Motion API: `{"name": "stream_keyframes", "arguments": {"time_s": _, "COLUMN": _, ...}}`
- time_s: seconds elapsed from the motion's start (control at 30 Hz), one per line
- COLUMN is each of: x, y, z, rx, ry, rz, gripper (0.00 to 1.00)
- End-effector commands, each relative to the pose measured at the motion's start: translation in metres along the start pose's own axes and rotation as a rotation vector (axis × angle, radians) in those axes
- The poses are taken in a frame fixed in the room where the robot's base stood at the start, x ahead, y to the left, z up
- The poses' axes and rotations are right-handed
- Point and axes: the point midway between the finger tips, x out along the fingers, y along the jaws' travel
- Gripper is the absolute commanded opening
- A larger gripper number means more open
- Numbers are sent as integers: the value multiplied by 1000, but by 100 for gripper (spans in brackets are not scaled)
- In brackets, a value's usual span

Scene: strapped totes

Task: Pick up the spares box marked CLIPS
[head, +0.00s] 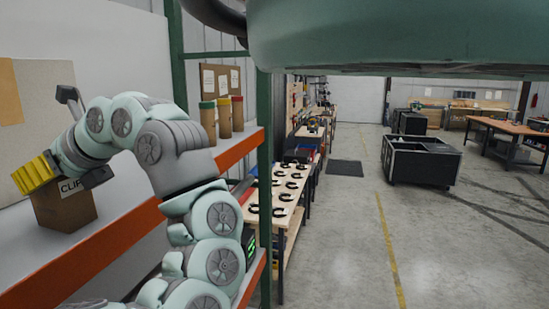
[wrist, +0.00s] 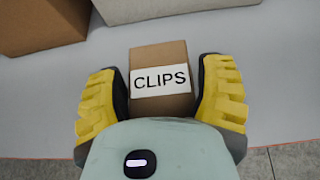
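The spares box marked CLIPS is a small brown carton with a white label. In the head view the box (head: 68,209) stands on the light shelf (head: 27,250) at the left, partly covered by my gripper. In the wrist view the CLIPS box (wrist: 160,55) is between my two yellow fingers, with its label facing the camera. My gripper (wrist: 160,80) appears open around it, with a narrow gap beside the box near the fingertips. In the head view my gripper (head: 36,173) is at the upper part of the box. Lower finger contact is unclear.
A larger brown box (wrist: 40,22) and a pale grey object (wrist: 170,6) are behind the CLIPS box. Several capped canisters (head: 224,118) stand farther along the shelf. A green upright (head: 264,150) and an orange shelf edge (head: 90,262) bound the rack. The floor aisle is clear.

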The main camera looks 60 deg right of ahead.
Motion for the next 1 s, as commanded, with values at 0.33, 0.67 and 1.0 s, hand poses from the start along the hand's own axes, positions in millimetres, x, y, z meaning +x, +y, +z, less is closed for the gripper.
{"name": "stream_keyframes", "arguments": {"time_s": 0.33, "x": 0, "y": 0, "z": -1, "rx": 1, "ry": 2, "rz": -1, "gripper": 25}}
{"name": "stream_keyframes", "arguments": {"time_s": 0.67, "x": 0, "y": 0, "z": 0, "rx": 0, "ry": 2, "rz": 1, "gripper": 17}}
{"name": "stream_keyframes", "arguments": {"time_s": 1.0, "x": -13, "y": 2, "z": 15, "rx": -6, "ry": -1, "rz": 2, "gripper": 17}}
